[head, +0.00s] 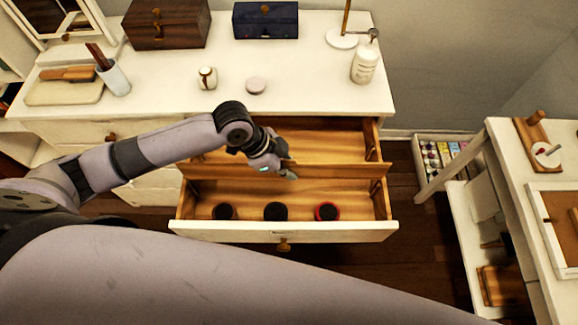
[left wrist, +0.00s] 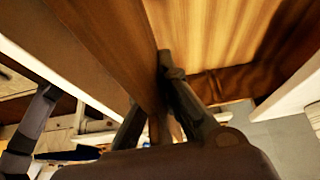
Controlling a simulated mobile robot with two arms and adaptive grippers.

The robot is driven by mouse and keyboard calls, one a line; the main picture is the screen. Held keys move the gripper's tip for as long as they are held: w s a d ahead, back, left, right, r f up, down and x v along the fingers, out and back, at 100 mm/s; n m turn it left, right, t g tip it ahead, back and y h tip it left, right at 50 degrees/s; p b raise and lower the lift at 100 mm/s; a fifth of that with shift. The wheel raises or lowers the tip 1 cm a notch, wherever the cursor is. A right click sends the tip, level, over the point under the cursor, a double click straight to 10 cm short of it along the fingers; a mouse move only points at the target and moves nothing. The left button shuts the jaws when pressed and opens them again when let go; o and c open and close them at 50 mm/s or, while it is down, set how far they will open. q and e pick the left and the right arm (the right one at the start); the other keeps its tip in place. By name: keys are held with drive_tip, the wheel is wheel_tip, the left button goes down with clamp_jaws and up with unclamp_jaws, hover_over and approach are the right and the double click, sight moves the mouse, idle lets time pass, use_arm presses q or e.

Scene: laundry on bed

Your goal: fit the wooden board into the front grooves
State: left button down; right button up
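The wooden board (head: 215,171) stands on edge across the open drawer (head: 240,232), running side to side and splitting its inside into a back and a front part. My left gripper (head: 280,172) is at the middle of the board, over the drawer. In the left wrist view the board (left wrist: 108,45) passes between the fingers, one on each side, and the left gripper (left wrist: 152,105) looks shut on it. The grooves are too small to make out, and whether the board's ends sit in them cannot be told. My right gripper is not in view.
Several small round items, including a red-rimmed one (head: 327,211), lie along the drawer's front. The white dresser top (head: 310,95) above holds boxes, a pump bottle (head: 365,65) and a cup (head: 114,78). A white table (head: 500,150) stands at right.

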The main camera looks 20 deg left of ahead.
use_arm(q)
drive_tip(key=shift+f, duration=0.25)
drive_tip(key=shift+p, duration=0.5)
idle(0.9)
drive_tip(key=shift+p, duration=0.6)
idle(0.5)
drive_tip(key=shift+f+b, duration=2.95)
drive_tip(key=shift+f, duration=2.1)
drive_tip(key=c, duration=1.7)
unclamp_jaws()
